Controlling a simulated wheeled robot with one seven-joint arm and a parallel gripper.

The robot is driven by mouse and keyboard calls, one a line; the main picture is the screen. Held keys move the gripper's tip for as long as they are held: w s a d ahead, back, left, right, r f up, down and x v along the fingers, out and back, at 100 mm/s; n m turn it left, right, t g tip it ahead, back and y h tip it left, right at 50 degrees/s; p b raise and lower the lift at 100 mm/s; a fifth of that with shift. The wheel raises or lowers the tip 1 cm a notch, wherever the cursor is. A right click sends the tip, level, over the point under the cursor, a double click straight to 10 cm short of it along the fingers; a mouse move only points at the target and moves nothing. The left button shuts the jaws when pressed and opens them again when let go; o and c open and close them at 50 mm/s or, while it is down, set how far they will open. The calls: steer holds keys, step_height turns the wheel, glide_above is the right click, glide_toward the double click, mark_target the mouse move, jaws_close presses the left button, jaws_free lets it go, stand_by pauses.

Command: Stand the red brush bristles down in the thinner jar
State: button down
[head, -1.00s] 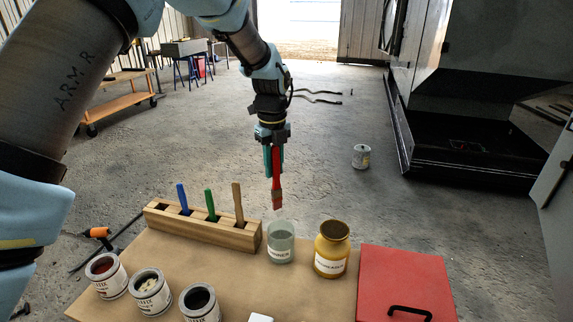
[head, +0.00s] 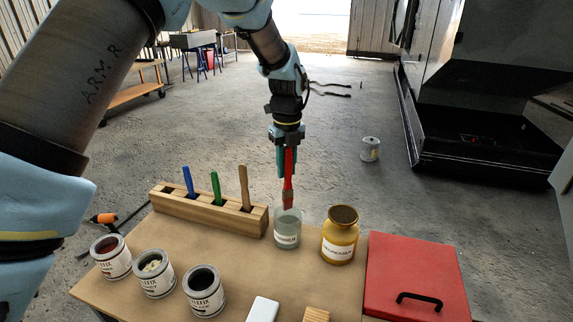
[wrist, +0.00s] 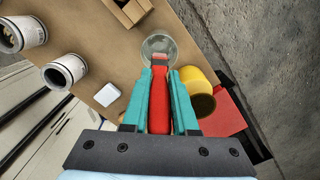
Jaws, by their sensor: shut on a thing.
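The red brush (head: 289,180) hangs upright, bristles down, in my gripper (head: 287,160). The gripper's teal fingers are shut on its handle. In the head view the bristle end is at the mouth of the clear glass thinner jar (head: 287,236), which has a white label. I cannot tell whether the bristle tip is inside the rim or just above it. In the wrist view the red brush (wrist: 159,100) lies between the fingers (wrist: 160,85), with its lower end over the jar (wrist: 150,42).
A yellow labelled jar (head: 340,240) stands right of the glass jar. A wooden rack (head: 235,217) with blue, green and tan brushes is to its left. Several paint tins (head: 204,298) stand front left. A red box (head: 415,275) with a black handle is at the right.

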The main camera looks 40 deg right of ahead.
mark_target(286, 191)
steer(key=shift+f+b, duration=2.05)
steer(key=shift+f, duration=2.1)
steer(key=c, duration=0.6)
jaws_free()
step_height(286, 191, up, 11)
steer(key=b, duration=0.2)
steer(key=shift+s+f+b, duration=0.1)
steer(key=shift+b, duration=0.2)
